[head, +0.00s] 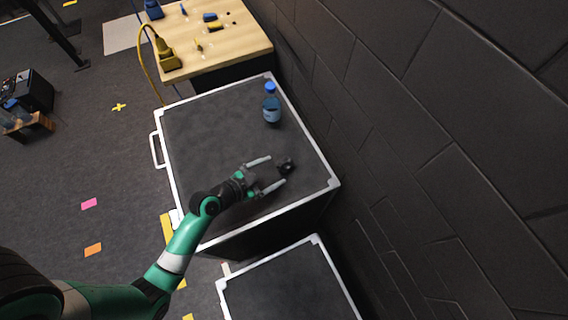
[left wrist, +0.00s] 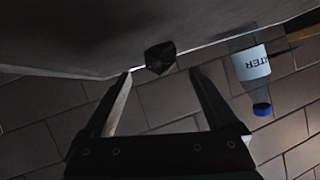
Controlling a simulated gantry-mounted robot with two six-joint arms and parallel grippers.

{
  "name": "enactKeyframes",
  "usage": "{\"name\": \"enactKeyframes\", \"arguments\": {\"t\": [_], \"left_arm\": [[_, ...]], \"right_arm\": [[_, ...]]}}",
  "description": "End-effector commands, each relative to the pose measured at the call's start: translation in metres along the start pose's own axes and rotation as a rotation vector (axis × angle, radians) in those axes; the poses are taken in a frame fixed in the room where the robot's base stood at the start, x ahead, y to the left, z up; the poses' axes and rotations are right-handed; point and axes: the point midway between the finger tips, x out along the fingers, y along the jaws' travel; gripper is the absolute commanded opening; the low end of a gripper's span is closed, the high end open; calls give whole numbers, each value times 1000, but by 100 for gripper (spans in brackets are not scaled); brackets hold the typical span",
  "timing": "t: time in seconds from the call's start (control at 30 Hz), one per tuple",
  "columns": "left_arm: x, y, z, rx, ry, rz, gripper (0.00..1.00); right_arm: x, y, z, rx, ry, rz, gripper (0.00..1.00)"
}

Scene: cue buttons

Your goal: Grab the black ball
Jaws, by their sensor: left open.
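The black ball (head: 286,165) sits on the dark top of the white-edged case (head: 190,128), close to its right side. It looks faceted rather than smooth. My left gripper (head: 271,173) is open, with its two pale fingers pointing at the ball and the ball near the gap between their tips. In the left wrist view the ball (left wrist: 160,58) shows just beyond the fingertips, between them in the picture, and the gripper (left wrist: 160,76) is empty. Whether a finger touches the ball cannot be told. My right gripper is not in view.
A water bottle (head: 271,104) with a blue cap stands on the case, farther back. A wooden table (head: 232,45) with tools is behind. A dark brick wall (head: 420,130) runs along the right. Another white-edged case (head: 290,285) is in front.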

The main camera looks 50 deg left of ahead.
Motion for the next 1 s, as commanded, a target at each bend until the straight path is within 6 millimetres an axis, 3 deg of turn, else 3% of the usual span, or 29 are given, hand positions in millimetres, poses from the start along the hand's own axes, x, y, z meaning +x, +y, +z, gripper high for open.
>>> {"name": "enactKeyframes", "arguments": {"t": [0.3, 0.57, 0.67, 1.0], "left_arm": [[46, -2, -2, 1, 0, 1, 93], [51, -2, -3, 0, 0, -1, 93], [51, -2, -3, 0, 0, -1, 79], [51, -2, -2, 0, 0, 0, 17]], "right_arm": [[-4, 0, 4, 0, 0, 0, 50], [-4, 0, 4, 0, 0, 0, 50], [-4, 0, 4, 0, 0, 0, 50], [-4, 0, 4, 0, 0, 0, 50]]}}
